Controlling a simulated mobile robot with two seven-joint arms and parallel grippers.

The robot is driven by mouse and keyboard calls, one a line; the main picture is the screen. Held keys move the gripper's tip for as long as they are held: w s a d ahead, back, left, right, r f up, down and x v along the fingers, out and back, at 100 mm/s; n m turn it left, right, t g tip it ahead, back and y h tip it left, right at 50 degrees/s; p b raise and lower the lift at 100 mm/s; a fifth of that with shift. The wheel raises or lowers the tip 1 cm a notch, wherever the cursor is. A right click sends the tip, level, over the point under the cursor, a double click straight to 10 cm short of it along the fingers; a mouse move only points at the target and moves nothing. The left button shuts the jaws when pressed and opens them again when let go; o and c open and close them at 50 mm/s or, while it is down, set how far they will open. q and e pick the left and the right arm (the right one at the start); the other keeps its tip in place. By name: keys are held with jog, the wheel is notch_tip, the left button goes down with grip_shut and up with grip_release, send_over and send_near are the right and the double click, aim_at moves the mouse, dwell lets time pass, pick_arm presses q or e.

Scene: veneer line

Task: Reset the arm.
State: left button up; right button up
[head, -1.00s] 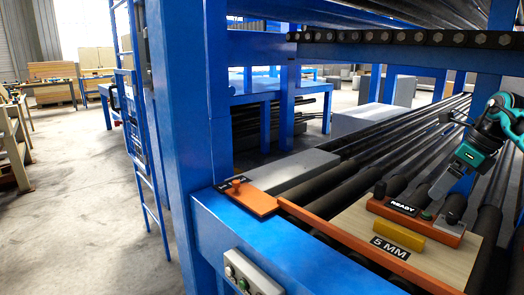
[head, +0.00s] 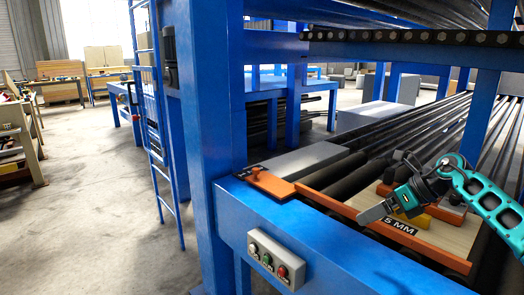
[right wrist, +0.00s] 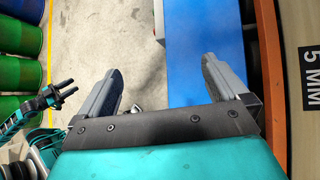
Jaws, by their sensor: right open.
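My right arm comes in from the right in the head view, and its gripper (head: 372,213) hangs over the orange front edge of the board marked 5 MM. In the right wrist view the two grey fingers of the right gripper (right wrist: 162,72) are wide apart with nothing between them. Below them are the concrete floor and a blue beam. A second teal arm with a dark gripper (right wrist: 68,88), seemingly my left one, shows at the left of the wrist view. Its two prongs stand apart and look empty.
The wooden board (head: 449,238) lies on dark rollers, with a yellow block (head: 441,214) partly behind my right arm. A button box (head: 275,259) sits on the blue front beam (head: 330,250). A blue post (head: 217,120) stands to the left. Green and blue drums (right wrist: 18,75) stand by a yellow floor line.

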jog(key=s+a+f+m+t+y+b, duration=0.1)
jog(key=s+a+f+m+t+y, duration=0.3)
jog(key=a+m, duration=0.4)
jog(key=s+a+f+m+t+y, duration=0.3)
jog(key=s+a+f+m, duration=0.25)
jog(key=a, duration=0.35)
jog(key=s+d+f+m+h, duration=0.2)
jog(key=s+f+m+h, duration=0.2)
jog(key=m, duration=0.5)
jog(key=s+d+f+m+h+b, duration=0.1)
jog(key=s+f+m+h, duration=0.3)
jog(key=s+f+m, duration=0.5)
jog(key=s+d+f+m+h, duration=0.4)
jog(key=s+f+m, duration=0.2)
jog(key=s+m, duration=0.4)
jog(key=shift+f+g+h+b, duration=0.25)
jog(key=shift+g+h+b, duration=0.05)
jog(key=shift+h+b, duration=0.1)
